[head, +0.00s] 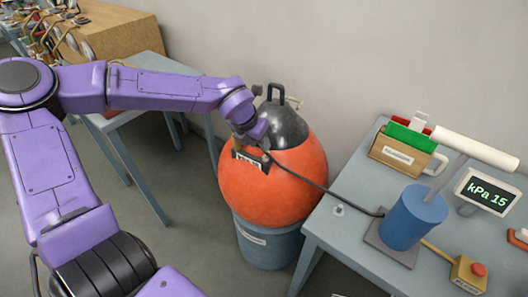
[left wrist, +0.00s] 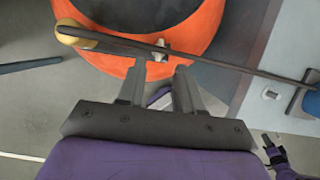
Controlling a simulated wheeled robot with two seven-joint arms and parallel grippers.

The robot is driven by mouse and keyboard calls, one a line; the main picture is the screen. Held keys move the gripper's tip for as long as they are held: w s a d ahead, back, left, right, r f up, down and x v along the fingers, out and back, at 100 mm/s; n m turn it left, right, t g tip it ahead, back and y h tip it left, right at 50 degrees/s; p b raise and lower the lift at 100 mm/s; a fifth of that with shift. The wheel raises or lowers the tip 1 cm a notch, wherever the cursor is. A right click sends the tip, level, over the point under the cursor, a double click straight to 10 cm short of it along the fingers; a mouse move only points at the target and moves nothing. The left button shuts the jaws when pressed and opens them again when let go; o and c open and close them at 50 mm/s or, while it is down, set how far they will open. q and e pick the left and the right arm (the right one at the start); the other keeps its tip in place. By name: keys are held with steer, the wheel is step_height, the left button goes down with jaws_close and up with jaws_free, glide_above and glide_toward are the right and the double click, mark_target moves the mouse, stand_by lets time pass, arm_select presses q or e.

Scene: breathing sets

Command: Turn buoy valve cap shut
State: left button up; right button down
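The large orange buoy (head: 275,190) has a dark top with a handle and sits on a blue-grey drum. It also shows in the left wrist view (left wrist: 205,25). My left gripper (head: 252,152) is at the buoy's upper front. In the left wrist view its two fingers (left wrist: 158,75) are apart, their tips close to a small pale fitting (left wrist: 161,47), which may be the valve cap. I cannot tell whether they touch it. A dark hose (left wrist: 215,62) crosses just beyond the tips. My right gripper (left wrist: 273,150) seems to show small at the lower right; its fingers are unclear.
The blue pump (head: 413,218) stands on the right table (head: 330,232), beside a display reading kPa 15 (head: 487,192). A small metal piece (head: 338,210) lies on that table. The hose runs between pump and buoy. Another table with a wooden box (head: 120,35) stands behind my left arm.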

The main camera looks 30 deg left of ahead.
mark_target(264, 155)
arm_select(q)
steer(key=x, duration=0.6)
steer(key=shift+w+f, duration=0.15)
steer(key=shift+f, duration=0.2)
jaws_close()
